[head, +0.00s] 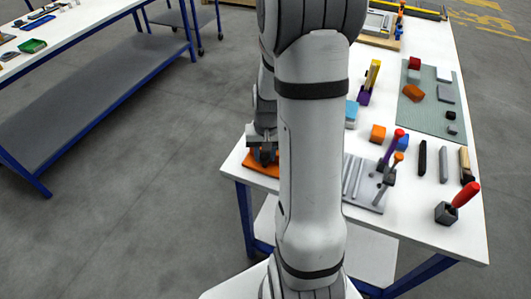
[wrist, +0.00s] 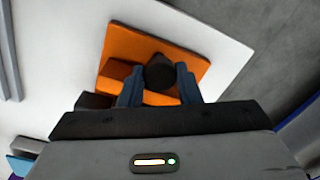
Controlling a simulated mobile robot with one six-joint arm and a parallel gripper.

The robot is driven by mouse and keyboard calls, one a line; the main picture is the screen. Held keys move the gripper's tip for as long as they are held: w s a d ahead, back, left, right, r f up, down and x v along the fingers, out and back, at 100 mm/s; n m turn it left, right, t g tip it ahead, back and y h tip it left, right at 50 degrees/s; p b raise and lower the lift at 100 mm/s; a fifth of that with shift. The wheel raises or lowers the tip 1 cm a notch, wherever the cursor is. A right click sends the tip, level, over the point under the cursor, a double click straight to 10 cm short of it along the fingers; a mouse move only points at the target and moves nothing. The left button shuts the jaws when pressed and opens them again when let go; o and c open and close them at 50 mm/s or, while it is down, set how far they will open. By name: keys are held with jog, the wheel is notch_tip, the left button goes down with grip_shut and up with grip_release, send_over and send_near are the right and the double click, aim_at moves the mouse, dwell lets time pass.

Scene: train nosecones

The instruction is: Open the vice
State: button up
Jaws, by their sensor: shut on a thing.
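The orange vice (wrist: 122,45) lies near a corner of the white table, in the wrist view. A dark round knob (wrist: 160,72) stands at its middle. It also shows in part in the head view as an orange edge (head: 254,164) at the table's left corner, mostly hidden by my gripper and arm. My gripper (wrist: 158,85) is over the vice with its two blue-grey fingers on either side of the dark knob, shut on it. In the head view my gripper (head: 264,156) points down at the vice. The vice's jaw gap is not clear.
On the table (head: 425,225), right of my arm, stand a grey slotted tray (head: 362,180), an orange block (head: 378,132), a red-handled tool in a dark holder (head: 466,194) and a green mat (head: 420,115) with parts. Open floor lies left of the table.

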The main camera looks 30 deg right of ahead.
aim_at(266, 155)
jog(key=shift+w, duration=0.1)
jog(key=o, duration=0.9)
jog(key=shift+o, duration=0.3)
jog(key=shift+r, duration=0.1)
notch_tip(266, 155, up, 8)
jog(key=shift+d+f, duration=0.15)
